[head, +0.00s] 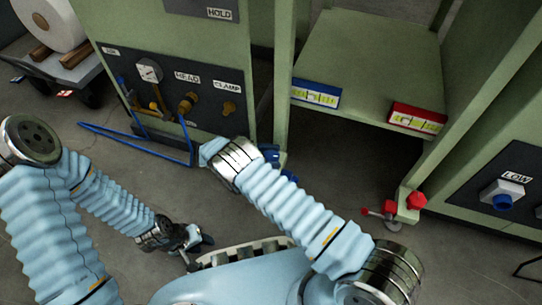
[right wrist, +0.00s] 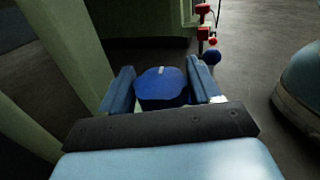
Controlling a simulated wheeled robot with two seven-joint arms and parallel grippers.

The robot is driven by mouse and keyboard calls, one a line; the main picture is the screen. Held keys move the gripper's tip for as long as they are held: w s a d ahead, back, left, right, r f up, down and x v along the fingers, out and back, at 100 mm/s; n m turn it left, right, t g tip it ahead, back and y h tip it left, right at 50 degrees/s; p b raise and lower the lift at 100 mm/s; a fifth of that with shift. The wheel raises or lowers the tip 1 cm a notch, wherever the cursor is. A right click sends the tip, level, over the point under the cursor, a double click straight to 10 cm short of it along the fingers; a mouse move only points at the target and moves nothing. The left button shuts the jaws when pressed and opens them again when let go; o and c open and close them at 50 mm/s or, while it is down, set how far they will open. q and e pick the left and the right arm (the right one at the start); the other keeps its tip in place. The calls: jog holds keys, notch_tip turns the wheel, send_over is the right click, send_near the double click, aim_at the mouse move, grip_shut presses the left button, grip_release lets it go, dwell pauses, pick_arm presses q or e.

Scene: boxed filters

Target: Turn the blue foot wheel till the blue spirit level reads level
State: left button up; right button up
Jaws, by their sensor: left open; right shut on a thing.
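The blue spirit level (head: 316,93) sits on the left front edge of the green shelf. Its yellow-green vial shows, but the bubble is too small to read surely. The blue foot wheel (right wrist: 161,90) is between the two fingers of my right gripper (right wrist: 160,82), which is shut on it. In the head view my right wrist hides most of that spot at the foot of the green post. My left gripper (head: 190,239) is open and empty, low over the floor and well apart from the wheel.
A red spirit level (head: 418,118) sits at the shelf's right front edge. A red foot wheel (head: 416,200) and red-knobbed lever (head: 370,212) are below it. A blue hose (head: 135,138) loops beside the left panel.

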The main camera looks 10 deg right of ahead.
jog(key=shift+s+m+g, duration=0.1)
jog(key=shift+m+g, duration=0.4)
jog(key=shift+g, duration=0.4)
jog(key=o, duration=1)
jog(key=shift+c, duration=0.2)
